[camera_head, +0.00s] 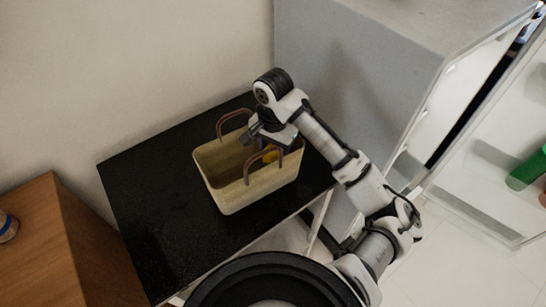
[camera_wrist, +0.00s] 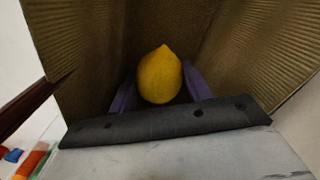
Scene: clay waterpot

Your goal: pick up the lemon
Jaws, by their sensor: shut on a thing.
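The yellow lemon (camera_wrist: 160,74) is between the two fingers of my gripper (camera_wrist: 160,88) in the wrist view, with a finger on each side of it. My gripper is shut on it. The walls of a woven basket (camera_wrist: 72,40) surround the lemon and fingers in that view. In the head view the tan basket (camera_head: 240,196) with two brown handles stands on a black table top. My gripper (camera_head: 264,146) reaches down into the basket's right part there. A bit of the yellow lemon (camera_head: 270,155) shows beside a handle; the rest is hidden.
The black table top (camera_head: 150,200) is clear to the left of the basket. A grey cabinet (camera_head: 350,70) stands close behind and to the right. A handle (camera_head: 262,165) arches near my gripper. A wooden surface (camera_head: 60,240) is at the lower left.

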